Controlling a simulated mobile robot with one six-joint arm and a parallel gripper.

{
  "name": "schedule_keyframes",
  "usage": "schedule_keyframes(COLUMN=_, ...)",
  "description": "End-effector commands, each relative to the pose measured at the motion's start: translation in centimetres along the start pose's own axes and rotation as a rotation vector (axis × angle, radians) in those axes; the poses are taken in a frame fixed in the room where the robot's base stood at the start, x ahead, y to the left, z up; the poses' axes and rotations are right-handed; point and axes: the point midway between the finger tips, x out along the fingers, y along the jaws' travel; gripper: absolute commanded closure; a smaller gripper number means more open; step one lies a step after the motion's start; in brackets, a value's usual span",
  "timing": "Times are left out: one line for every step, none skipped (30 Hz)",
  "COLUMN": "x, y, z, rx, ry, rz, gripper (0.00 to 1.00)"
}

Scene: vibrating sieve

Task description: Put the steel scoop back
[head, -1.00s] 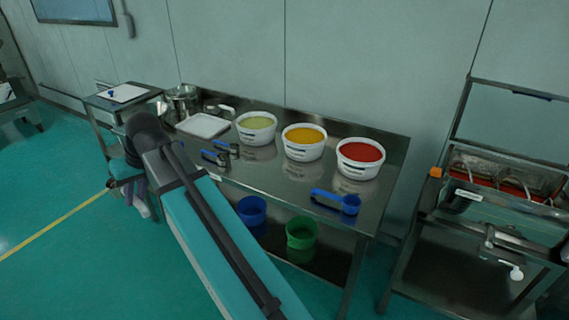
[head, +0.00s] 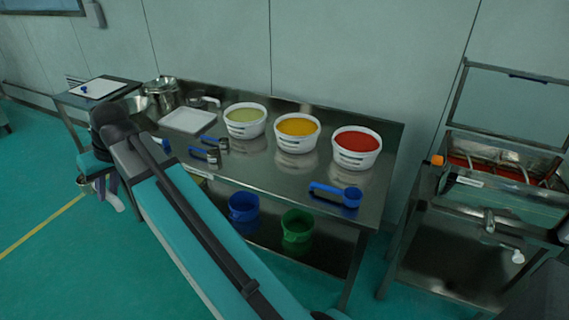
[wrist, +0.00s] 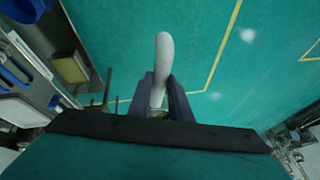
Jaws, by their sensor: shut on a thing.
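My gripper (wrist: 161,98) has its dark fingers shut on a pale grey, curved handle, which I take to be the steel scoop (wrist: 164,52). The handle points away from the gripper, above the green floor. In the head view my gripper (head: 106,188) hangs off the left front end of the steel table, below the tabletop. A small metallic part of the scoop (head: 86,187) shows beside the fingers there. Most of the scoop's bowl is hidden.
A side table (head: 128,92) stands left; the sieve (head: 500,165) stands right.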

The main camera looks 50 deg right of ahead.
Motion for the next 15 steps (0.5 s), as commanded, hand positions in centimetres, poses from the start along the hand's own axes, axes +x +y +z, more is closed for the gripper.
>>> schedule_keyframes(x=-0.1, y=0.2, z=0.0, rx=0.002, ry=0.001, rz=0.001, gripper=1.0)
schedule_keyframes(x=-0.1, y=0.2, z=0.0, rx=0.003, ry=0.001, rz=0.001, gripper=1.0)
schedule_keyframes(x=-0.1, y=0.3, z=0.0, rx=0.004, ry=0.001, rz=0.002, gripper=1.0)
schedule_keyframes(x=-0.1, y=0.4, z=0.0, rx=0.005, ry=0.001, rz=0.002, gripper=1.0)
schedule_keyframes(x=-0.1, y=0.6, z=0.0, rx=0.006, ry=0.002, rz=0.003, gripper=1.0)
schedule_keyframes(x=-0.1, y=0.8, z=0.0, rx=0.008, ry=0.002, rz=0.003, gripper=1.0)
schedule_keyframes(x=-0.1, y=1.0, z=0.0, rx=0.009, ry=0.001, rz=0.004, gripper=1.0)
schedule_keyframes(x=-0.2, y=1.2, z=-0.1, rx=0.01, ry=0.001, rz=0.005, gripper=1.0)
schedule_keyframes(x=-0.2, y=1.6, z=-0.1, rx=0.012, ry=0.001, rz=0.006, gripper=1.0)
schedule_keyframes(x=-0.2, y=2.0, z=-0.1, rx=0.014, ry=0.001, rz=0.007, gripper=1.0)
schedule_keyframes(x=-0.2, y=2.4, z=-0.1, rx=0.015, ry=0.0, rz=0.008, gripper=1.0)
schedule_keyframes(x=-0.2, y=3.1, z=-0.1, rx=0.017, ry=-0.001, rz=0.009, gripper=1.0)
schedule_keyframes(x=-0.2, y=3.8, z=-0.1, rx=0.019, ry=-0.001, rz=0.011, gripper=1.0)
schedule_keyframes(x=-0.2, y=4.4, z=-0.1, rx=0.021, ry=-0.002, rz=0.012, gripper=1.0)
schedule_keyframes(x=-0.2, y=5.4, z=0.0, rx=0.024, ry=-0.003, rz=0.014, gripper=1.0)
